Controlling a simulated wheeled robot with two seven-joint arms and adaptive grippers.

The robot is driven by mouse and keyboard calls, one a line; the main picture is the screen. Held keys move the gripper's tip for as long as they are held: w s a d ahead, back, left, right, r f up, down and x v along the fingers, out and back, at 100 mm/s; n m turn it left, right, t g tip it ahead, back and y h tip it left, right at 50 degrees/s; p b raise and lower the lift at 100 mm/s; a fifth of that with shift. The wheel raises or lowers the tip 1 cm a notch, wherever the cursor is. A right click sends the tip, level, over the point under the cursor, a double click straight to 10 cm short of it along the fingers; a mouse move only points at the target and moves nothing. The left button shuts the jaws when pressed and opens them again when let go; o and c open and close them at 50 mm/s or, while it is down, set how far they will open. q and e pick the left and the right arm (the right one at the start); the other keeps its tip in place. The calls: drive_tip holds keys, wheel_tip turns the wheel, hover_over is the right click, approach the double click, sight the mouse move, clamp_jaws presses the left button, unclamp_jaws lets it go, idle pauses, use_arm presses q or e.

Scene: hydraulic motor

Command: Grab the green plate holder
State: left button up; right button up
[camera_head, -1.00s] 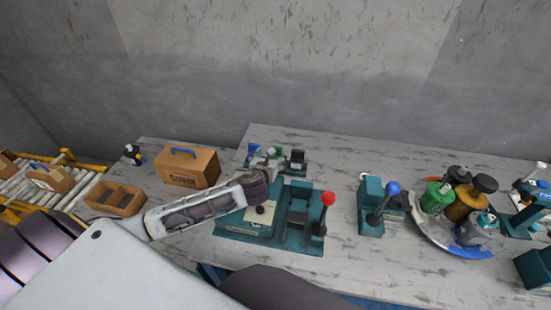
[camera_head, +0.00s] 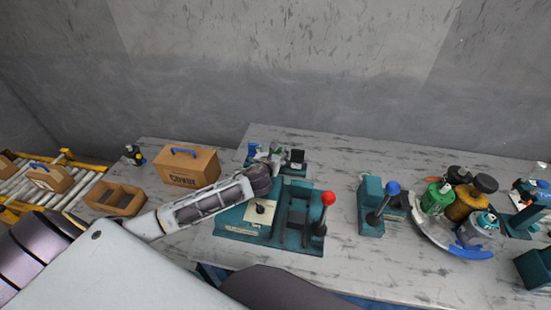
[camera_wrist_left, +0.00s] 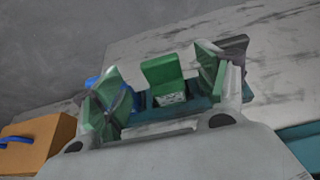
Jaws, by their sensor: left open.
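The green plate holder (camera_wrist_left: 162,76) stands upright in the middle of the left wrist view, on a teal base. My left gripper (camera_wrist_left: 159,62) is open, with one finger on each side of it and visible gaps between. In the head view my left gripper (camera_head: 267,156) is over the small group of holders at the table's back edge. There the green holder is mostly hidden by the gripper. My right gripper is not in view.
A blue holder (camera_head: 253,150) and a black holder (camera_head: 296,156) flank the gripper. A teal fixture with a red-knobbed lever (camera_head: 328,199) is in front. A brown box (camera_head: 188,167) stands left. A blue-knobbed press (camera_head: 371,195) and a round stand of canisters are right.

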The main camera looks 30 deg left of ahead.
use_arm(q)
drive_tip(key=shift+x, duration=2.45)
drive_tip(key=shift+a, duration=0.1)
drive_tip(key=c, duration=1.3)
drive_tip(key=shift+c, duration=0.4)
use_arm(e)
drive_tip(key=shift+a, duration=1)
use_arm(q)
drive_tip(key=shift+r, duration=0.1)
